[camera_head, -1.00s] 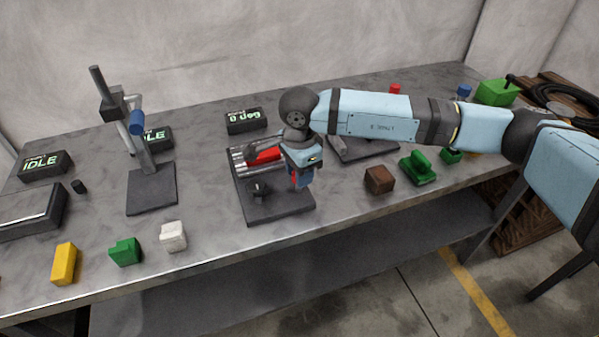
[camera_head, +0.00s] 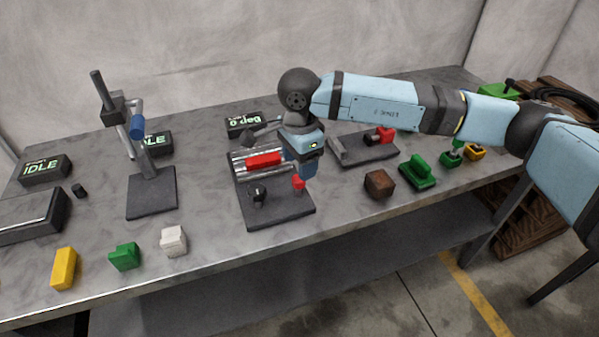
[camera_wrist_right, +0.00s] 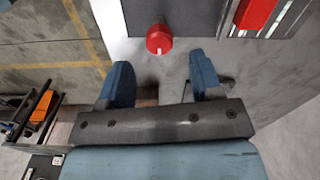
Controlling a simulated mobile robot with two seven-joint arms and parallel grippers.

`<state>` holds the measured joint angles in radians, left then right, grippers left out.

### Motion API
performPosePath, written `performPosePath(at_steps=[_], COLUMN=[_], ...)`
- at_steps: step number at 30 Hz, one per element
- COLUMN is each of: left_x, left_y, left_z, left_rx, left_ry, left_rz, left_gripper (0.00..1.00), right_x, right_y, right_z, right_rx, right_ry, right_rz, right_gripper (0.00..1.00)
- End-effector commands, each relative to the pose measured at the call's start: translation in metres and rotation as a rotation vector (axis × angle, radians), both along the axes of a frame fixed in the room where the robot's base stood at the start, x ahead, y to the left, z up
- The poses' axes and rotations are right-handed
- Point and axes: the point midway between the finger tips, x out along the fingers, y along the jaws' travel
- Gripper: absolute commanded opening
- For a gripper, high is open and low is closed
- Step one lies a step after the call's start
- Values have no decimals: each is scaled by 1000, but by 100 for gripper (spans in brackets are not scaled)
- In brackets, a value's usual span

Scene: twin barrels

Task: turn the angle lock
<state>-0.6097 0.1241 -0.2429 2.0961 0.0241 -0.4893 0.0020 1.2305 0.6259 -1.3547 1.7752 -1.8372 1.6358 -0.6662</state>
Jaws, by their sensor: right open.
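A dark base plate (camera_head: 283,211) carries silver rails with a red block (camera_head: 264,159), a black knob (camera_head: 258,194) and a small red knob (camera_head: 298,182). A display reading 0 deg (camera_head: 244,119) stands behind it. I cannot tell for certain which knob is the angle lock. My right gripper (camera_head: 301,173) is over the plate's right side, pointing down near the red knob. In the right wrist view, the red knob (camera_wrist_right: 159,39) lies beyond the gap between my two open blue fingers (camera_wrist_right: 160,62), and the gripper is empty. My left gripper is out of view.
A clamp stand (camera_head: 151,190) and IDLE displays (camera_head: 45,169) are at the left. Yellow (camera_head: 63,268), green (camera_head: 125,256) and white (camera_head: 173,240) blocks lie along the front. A brown block (camera_head: 379,184) and green part (camera_head: 417,171) lie to the right.

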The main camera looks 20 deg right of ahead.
Motion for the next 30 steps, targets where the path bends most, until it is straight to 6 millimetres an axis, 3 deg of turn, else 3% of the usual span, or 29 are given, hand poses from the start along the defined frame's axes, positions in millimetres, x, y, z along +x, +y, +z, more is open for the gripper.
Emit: performPosePath(at_steps=[6, 12, 18, 30], left_x=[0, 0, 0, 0], left_y=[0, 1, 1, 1], left_z=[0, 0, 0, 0], left_rx=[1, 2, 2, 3], left_ry=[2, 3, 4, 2], left_rz=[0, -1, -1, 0], left_gripper=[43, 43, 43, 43], right_x=[0, 0, 0, 0], right_y=[0, 0, 0, 0], right_z=[52, 83, 93, 93], right_rx=[1, 0, -1, -1], right_ry=[-3, -2, 0, 0], right_rz=[0, 1, 1, 1], right_gripper=[59, 59, 59, 59])
